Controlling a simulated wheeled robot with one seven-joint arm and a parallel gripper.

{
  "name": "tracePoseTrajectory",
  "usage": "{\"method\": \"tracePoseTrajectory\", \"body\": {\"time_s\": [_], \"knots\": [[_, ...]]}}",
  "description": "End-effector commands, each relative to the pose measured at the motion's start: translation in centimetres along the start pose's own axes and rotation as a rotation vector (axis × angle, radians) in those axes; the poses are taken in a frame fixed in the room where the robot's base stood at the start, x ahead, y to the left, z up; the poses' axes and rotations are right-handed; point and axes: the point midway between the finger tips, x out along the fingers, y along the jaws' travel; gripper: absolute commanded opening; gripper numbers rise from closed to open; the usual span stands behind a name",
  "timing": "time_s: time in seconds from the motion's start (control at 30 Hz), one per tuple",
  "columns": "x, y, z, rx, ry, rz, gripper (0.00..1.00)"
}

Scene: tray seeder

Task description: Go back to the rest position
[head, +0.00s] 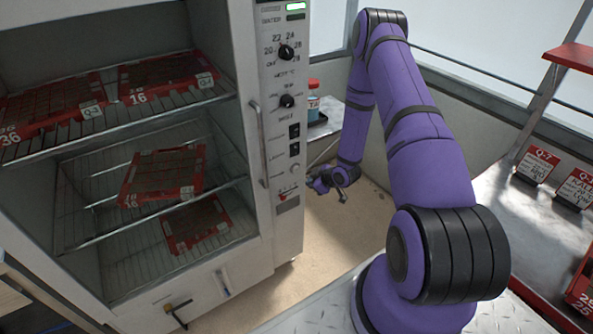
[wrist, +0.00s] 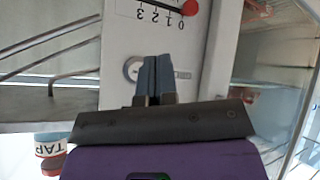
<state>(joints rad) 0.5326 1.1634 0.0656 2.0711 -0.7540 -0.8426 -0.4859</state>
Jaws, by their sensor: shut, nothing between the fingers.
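My purple arm reaches out to the right of the tall white cabinet (head: 256,150), and my gripper (head: 343,197) hangs low, apart from the cabinet's control panel (head: 283,100). In the wrist view my gripper (wrist: 156,62) has its two grey fingers together with nothing between them. The fingers point at the panel, which appears upside down. A slider with a red knob (wrist: 190,7) and a 0 to 3 scale lies just past the fingertips. The red slider knob also shows low on the panel in the head view (head: 283,197).
The open cabinet holds red seed trays (head: 168,82) on wire shelves (head: 110,115). A vertical handle (head: 258,145) sticks out beside the panel. A bottle labelled TAP (wrist: 50,150) stands on a side shelf. A metal bench (head: 500,235) with labelled cards is at right. Floor between is clear.

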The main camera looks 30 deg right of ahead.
Motion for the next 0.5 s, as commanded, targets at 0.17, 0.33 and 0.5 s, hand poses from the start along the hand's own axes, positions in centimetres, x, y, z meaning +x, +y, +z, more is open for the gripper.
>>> {"method": "tracePoseTrajectory", "body": {"time_s": [0.17, 0.33, 0.5], "knots": [[0.0, 0.02, -0.01, 0.0, 0.0, 0.0, 0.0], [0.01, 0.02, -0.02, 0.0, 0.0, 0.0, 0.0], [-0.19, 0.33, -0.46, -0.003, -0.005, 0.003, 0.0]]}}
